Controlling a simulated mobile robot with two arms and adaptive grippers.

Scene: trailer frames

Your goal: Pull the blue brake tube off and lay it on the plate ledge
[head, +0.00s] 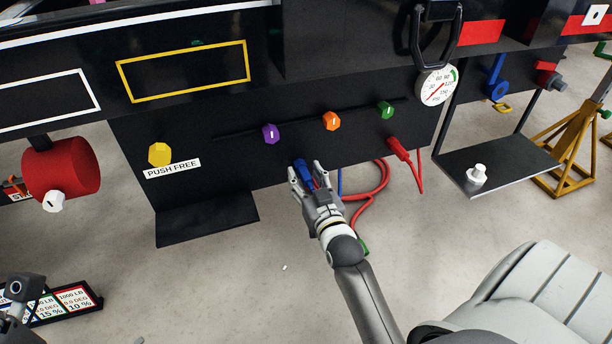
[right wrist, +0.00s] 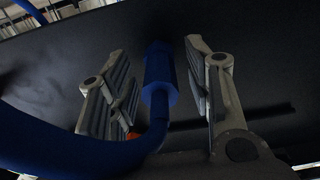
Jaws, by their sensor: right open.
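The blue brake tube (head: 303,171) is at the black panel (head: 240,140), below the purple and orange knobs. In the right wrist view its blue end fitting (right wrist: 160,80) meets the dark panel, and the hose (right wrist: 90,145) curves away to the left. My right gripper (head: 305,176) is open, with one finger on each side of the fitting; gaps show on both sides in the right wrist view (right wrist: 155,90). The plate ledge could be the black plate (head: 205,218) at lower left or the one (head: 500,163) at right. Part of my left arm shows at the lower left; its fingers cannot be made out.
A red connector (head: 398,148) with a red hose (head: 380,190) hangs right of my right gripper. A white fitting (head: 477,174) stands on the right plate. A yellow knob (head: 159,154) and a red cylinder (head: 62,170) are left. The lower left plate looks bare.

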